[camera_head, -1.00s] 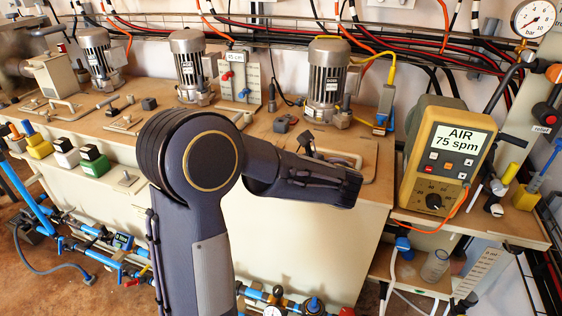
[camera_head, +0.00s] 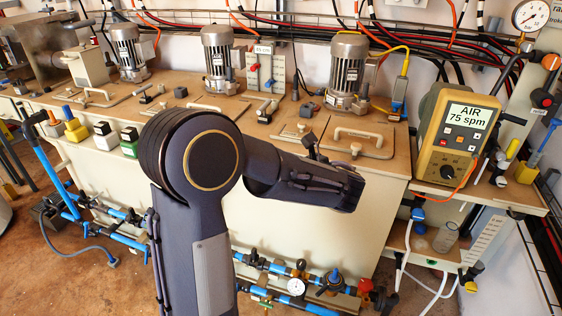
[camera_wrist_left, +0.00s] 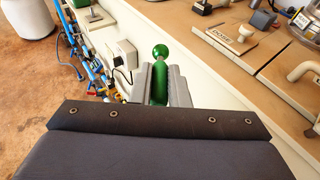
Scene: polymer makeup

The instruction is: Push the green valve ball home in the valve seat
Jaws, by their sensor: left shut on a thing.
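A green piece with a round ball on top, which I take to be the valve ball (camera_wrist_left: 160,51), is between the fingers of my left gripper (camera_wrist_left: 166,85) in the left wrist view. The ball head stands out past the fingertips, and its green body shows between them. The gripper is shut on it, beside the front edge of the bench. In the head view my arm fills the middle foreground, and no fingertips can be made out. I cannot identify the valve seat in either view. My right gripper is not in view.
The bench (camera_head: 285,147) carries motors, including one at right (camera_head: 345,75), and handled plates. An orange AIR meter (camera_head: 455,135) stands at right. Blue piping (camera_head: 110,232) runs low; open floor lies below.

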